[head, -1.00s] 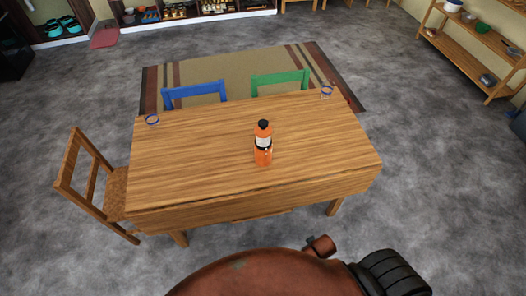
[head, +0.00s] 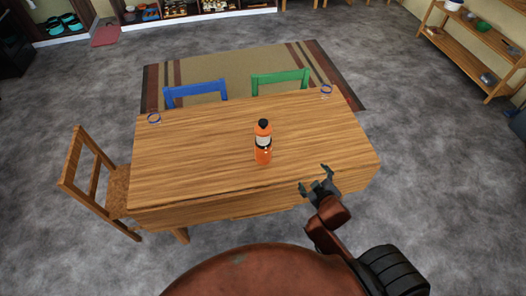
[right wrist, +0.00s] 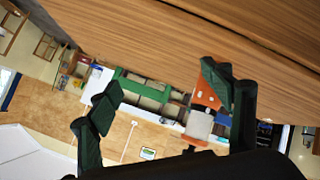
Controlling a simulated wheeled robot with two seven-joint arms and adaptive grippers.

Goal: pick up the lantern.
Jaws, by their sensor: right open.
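The lantern (head: 263,148) is an orange, bottle-shaped thing with a pale band and a black top. It stands upright on the wooden table (head: 190,160), a little right of the middle. My right gripper (head: 316,182) is open and empty near the table's front edge, to the right of the lantern and nearer to me, apart from it. In the right wrist view, the open fingers of my right gripper (right wrist: 163,82) show with the lantern (right wrist: 199,122) upside down beyond them. The right-hand finger covers part of it. My left gripper is not in view.
A wooden chair (head: 92,180) stands at the table's left end. A blue chair (head: 195,91) and a green chair (head: 280,79) stand at the far side. The tabletop around the lantern is clear.

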